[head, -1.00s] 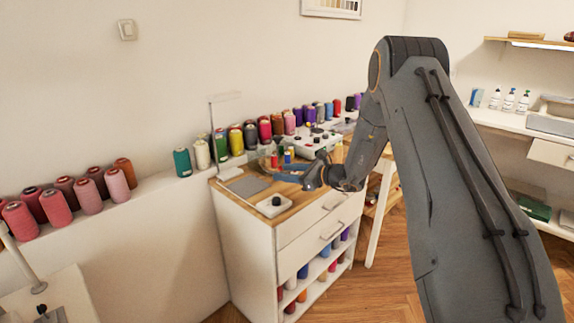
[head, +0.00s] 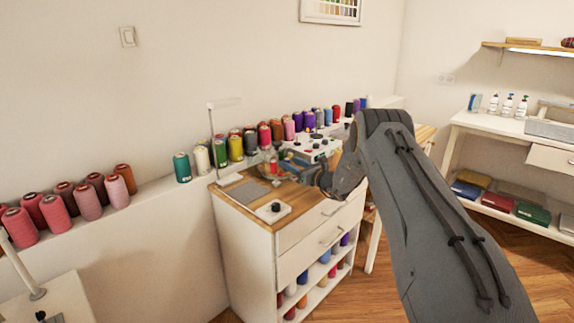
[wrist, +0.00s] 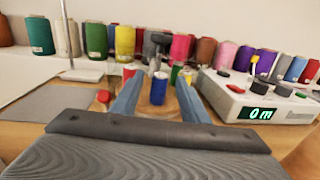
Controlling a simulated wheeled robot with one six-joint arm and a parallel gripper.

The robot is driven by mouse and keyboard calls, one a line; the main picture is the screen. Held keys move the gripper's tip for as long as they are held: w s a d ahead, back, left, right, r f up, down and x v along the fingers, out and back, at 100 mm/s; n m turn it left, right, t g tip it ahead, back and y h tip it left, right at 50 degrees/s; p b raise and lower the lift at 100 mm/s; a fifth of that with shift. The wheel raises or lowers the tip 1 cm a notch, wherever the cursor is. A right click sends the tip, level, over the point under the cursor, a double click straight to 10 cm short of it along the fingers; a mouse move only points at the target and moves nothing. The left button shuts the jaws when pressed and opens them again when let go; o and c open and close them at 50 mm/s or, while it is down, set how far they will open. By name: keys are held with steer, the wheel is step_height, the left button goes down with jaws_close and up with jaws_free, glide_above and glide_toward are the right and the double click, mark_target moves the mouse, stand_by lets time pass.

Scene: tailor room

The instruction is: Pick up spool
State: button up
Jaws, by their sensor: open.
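In the wrist view, a small blue spool (wrist: 159,88) stands upright on a round wooden base (wrist: 160,108). My gripper (wrist: 158,84) is open, with one finger at each side of the blue spool and visible gaps to it. A small red spool (wrist: 129,71) and a green one (wrist: 175,73) stand just behind. In the head view, my gripper (head: 284,161) is low over the wooden top of the white cabinet. A red spool (head: 270,159) shows near the fingers. The blue spool is hard to make out there.
A white device with a display (wrist: 255,103) stands close on the right. A grey mat (wrist: 45,105) and a lamp-like stand (wrist: 80,72) are on the left. Several large thread cones (wrist: 95,40) line the ledge behind. A small white box with a black knob (head: 272,210) sits at the cabinet's front.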

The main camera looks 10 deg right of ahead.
steer(key=shift+w+a, duration=0.2)
steer(key=shift+w, duration=0.1)
jaws_close()
